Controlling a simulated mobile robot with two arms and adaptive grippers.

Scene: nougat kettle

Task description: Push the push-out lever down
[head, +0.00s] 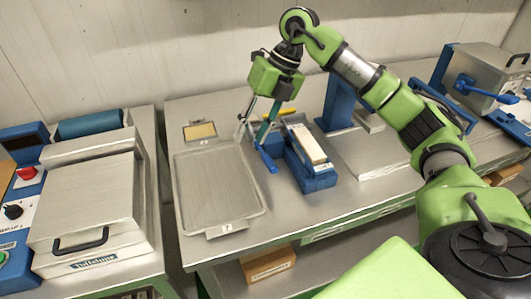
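A blue lever handle (267,160) slants at the left side of a blue mould unit (318,182). I take it to be the push-out lever. A pale block (307,144) lies in the top of the unit. My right gripper (252,137) points down just above and left of the handle. Its fingers look spread apart, with nothing visibly held between them. The right finger overlaps the handle's upper end in the picture, so I cannot tell whether they touch. My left gripper is not in view.
A metal tray (218,190) lies left of the unit, with a small yellow-topped plate (200,131) behind it. A blue upright (338,103) stands at the right. A lidded machine (88,210) stands on the left table. A box (268,264) sits on the lower shelf.

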